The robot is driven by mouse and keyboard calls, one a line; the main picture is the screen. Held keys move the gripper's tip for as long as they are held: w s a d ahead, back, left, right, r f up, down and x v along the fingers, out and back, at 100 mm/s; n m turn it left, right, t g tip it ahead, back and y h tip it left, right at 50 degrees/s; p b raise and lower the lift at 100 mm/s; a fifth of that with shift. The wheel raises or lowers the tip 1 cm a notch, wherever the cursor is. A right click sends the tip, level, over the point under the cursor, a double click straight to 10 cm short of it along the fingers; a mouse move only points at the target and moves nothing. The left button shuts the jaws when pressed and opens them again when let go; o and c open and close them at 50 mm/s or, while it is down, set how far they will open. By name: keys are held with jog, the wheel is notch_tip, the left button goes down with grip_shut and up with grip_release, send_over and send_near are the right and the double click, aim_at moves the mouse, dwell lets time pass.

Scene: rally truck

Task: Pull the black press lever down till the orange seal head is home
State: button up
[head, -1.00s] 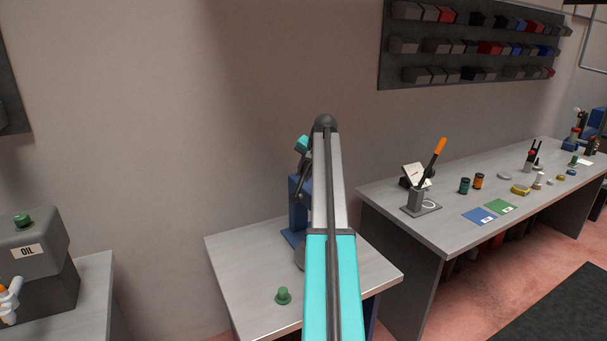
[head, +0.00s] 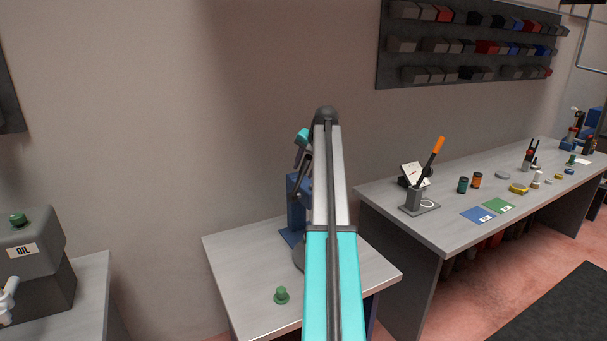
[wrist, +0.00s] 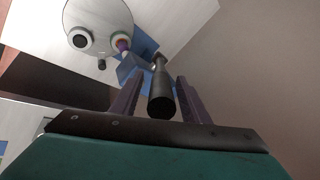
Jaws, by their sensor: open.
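The blue press (head: 294,210) stands on the small grey table and is largely hidden behind my arm in the head view. Its blue frame also shows in the wrist view (wrist: 146,48). The black press lever (wrist: 161,95) points toward the wrist camera, its round end between my fingers. My gripper (wrist: 160,76) is open around the lever, with a finger on each side and a visible gap. A pale round plate (wrist: 90,14) lies beyond, carrying a ringed part with some orange (wrist: 121,43). I cannot tell whether that is the seal head.
A green knobbed part (head: 281,296) sits near the small table's front edge (head: 225,285). A longer bench (head: 440,232) at right holds a gauge with an orange-handled lever (head: 432,160) and small parts. An oil can (head: 35,265) stands at left.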

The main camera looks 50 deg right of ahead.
aim_at(309, 157)
jog(key=b+v, duration=0.3)
jog(key=v, duration=0.8)
jog(key=shift+a+r+b, duration=0.1)
jog(key=shift+b, duration=0.25)
